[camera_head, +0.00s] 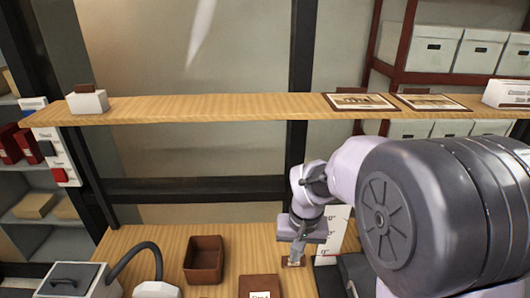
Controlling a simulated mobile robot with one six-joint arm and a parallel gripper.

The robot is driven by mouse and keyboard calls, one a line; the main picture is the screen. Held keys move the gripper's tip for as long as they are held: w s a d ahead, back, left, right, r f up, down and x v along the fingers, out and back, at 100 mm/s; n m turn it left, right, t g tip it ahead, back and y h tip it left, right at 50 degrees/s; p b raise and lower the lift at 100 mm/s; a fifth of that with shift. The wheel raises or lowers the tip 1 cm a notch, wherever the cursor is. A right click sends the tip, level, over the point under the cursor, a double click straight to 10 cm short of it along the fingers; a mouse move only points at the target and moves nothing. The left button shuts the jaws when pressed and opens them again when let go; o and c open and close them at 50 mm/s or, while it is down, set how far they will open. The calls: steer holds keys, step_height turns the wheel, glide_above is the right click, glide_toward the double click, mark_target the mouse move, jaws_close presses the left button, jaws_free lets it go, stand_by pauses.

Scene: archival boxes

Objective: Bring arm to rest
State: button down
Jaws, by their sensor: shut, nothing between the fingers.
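My arm reaches in from the right side of the head view, its large grey joint close to the camera. My gripper (292,259) hangs at the end of the arm, pointing down, low over the wooden table (125,237). It is shut with nothing held. Its fingertips are small in the picture, and a small brown item lies right at them; I cannot tell whether they touch it.
A wooden shelf (215,107) crosses above the table, with framed pictures (360,102) and a small white box (87,102). An open brown box (204,260) and a labelled brown box (260,286) stand left of my gripper. A white machine with a hose (72,281) stands far left.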

steer(key=s+r+m+t+b, duration=0.1)
steer(key=s+b, duration=0.3)
steer(key=s, duration=0.6)
steer(key=s+r+m+t+y+b, duration=0.1)
steer(key=s+b, duration=0.4)
steer(key=s, duration=0.6)
steer(key=shift+s+r+m+t, duration=0.35)
steer(key=shift+m+t, duration=0.35)
steer(key=shift+t, duration=0.5)
